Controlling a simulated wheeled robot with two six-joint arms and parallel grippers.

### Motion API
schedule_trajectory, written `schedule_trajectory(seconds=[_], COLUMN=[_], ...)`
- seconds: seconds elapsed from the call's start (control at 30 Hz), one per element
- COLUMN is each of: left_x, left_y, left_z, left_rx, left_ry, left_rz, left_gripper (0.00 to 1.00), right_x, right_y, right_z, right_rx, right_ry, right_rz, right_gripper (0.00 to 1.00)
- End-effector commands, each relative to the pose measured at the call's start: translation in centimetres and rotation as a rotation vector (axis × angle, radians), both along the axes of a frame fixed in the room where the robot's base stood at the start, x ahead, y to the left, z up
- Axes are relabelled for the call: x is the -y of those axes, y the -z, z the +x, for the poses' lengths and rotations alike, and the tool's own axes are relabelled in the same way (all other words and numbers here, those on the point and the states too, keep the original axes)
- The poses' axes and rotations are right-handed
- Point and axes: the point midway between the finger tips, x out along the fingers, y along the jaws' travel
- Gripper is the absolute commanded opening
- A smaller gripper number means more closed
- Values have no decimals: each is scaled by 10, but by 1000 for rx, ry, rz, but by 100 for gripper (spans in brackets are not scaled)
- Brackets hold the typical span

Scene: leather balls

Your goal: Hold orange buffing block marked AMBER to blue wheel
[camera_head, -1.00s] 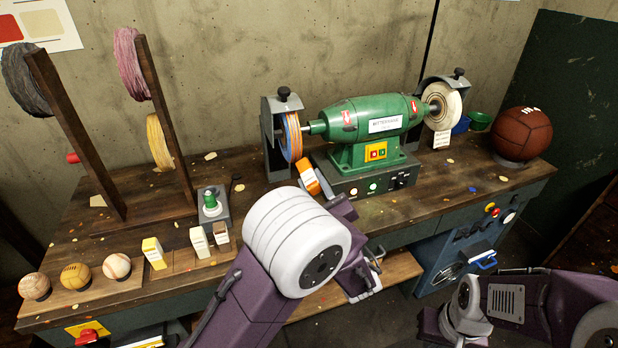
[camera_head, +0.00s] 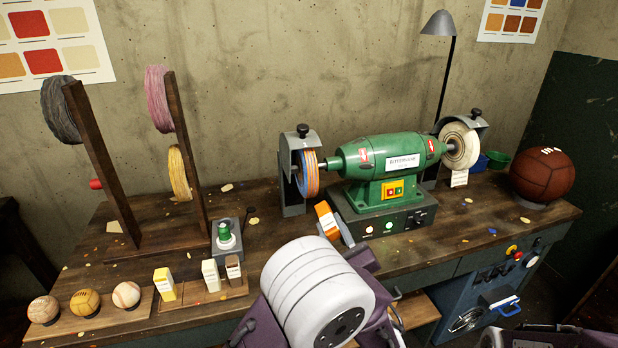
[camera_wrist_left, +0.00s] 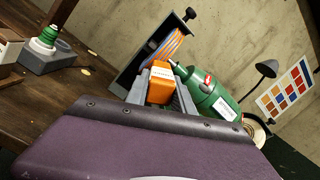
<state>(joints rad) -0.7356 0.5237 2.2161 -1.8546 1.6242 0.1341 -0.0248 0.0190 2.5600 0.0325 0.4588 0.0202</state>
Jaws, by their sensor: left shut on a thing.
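The orange buffing block (camera_head: 327,221), with a white label too small to read, is held between the fingers of my left gripper (camera_head: 340,232). It also shows in the left wrist view (camera_wrist_left: 160,84), between the grey fingertips. The blue wheel (camera_head: 309,173), with orange stripes, sits on the left end of the green grinder, partly inside a grey guard. The block is just below and in front of the wheel in the head view. I cannot tell whether they touch; a small gap seems to show. My right gripper is not visible; only bits of my right arm show at the lower right.
The green grinder (camera_head: 390,166) carries a pale wheel (camera_head: 459,146) on its right end. Yellow (camera_head: 164,286), cream (camera_head: 211,275) and brown (camera_head: 233,269) blocks stand at the bench front. A green-topped fixture (camera_head: 225,237) and three small balls are left; a large brown ball (camera_head: 542,174) is right.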

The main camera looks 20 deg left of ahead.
Motion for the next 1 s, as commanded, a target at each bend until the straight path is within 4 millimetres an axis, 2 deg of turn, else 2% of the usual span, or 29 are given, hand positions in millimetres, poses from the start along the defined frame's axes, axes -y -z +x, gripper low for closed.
schedule_trajectory(seconds=[0.8,0.9,1.0], left_x=[0,5,13], left_y=[-1,-5,11], left_z=[0,1,2], left_rx=[0,-5,-10], left_ry=[1,8,22], left_rz=[0,4,10], left_gripper=[0,0,0], right_x=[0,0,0], right_y=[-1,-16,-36], right_z=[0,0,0], right_rx=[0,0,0], right_ry=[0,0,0], right_rz=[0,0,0], right_gripper=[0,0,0])
